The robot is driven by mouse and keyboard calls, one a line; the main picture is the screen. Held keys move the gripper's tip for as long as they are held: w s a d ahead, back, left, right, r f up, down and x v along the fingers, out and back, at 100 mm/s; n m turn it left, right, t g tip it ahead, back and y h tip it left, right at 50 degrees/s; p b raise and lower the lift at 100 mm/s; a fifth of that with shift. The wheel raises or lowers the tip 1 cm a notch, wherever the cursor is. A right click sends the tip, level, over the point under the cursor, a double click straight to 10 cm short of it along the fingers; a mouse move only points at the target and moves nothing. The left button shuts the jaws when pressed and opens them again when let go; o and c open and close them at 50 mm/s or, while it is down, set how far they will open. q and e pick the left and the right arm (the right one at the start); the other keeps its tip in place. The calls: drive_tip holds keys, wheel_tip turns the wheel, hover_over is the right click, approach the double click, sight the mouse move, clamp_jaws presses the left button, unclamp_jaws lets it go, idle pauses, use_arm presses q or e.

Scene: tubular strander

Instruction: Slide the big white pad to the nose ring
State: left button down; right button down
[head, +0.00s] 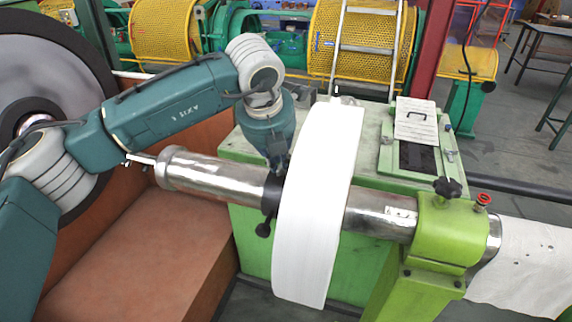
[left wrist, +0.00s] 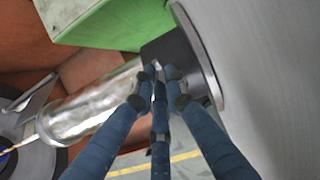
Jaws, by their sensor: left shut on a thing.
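The big white pad (head: 318,210) is a wide, curved white disc around a shiny metal shaft (head: 220,178); it fills the right of the left wrist view (left wrist: 275,80). A black collar (head: 270,196) sits against its left face. My left gripper (head: 280,170) reaches down to the collar from above. In the left wrist view its fingers (left wrist: 160,78) are shut on the black collar (left wrist: 172,50). A metal ring (head: 164,168) ends the shaft on the left, well apart from the pad; I cannot tell if it is the nose ring. My right gripper is not in view.
A green clamp block (head: 440,228) with a black knob (head: 447,187) holds the shaft right of the pad. A green machine bed (head: 360,150) lies behind. A large dark wheel (head: 50,90) stands at the left. The shaft left of the collar is bare.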

use_arm(q)
drive_tip(key=w+a, duration=0.1)
drive_tip(key=a, duration=0.2)
drive_tip(key=w+a+b, duration=0.1)
drive_tip(key=a, duration=0.1)
drive_tip(key=w+a+b, duration=0.1)
drive_tip(key=a, duration=0.2)
drive_tip(key=shift+a+r, duration=0.1)
drive_tip(key=shift+a, duration=0.5)
drive_tip(key=shift+d, duration=0.2)
drive_tip(key=c, duration=1.9)
unclamp_jaws()
drive_tip(key=shift+s, duration=0.1)
drive_tip(key=shift+o, duration=0.7)
drive_tip(key=shift+s+d, duration=0.1)
drive_tip(key=shift+d, duration=0.05)
drive_tip(key=v, duration=0.8)
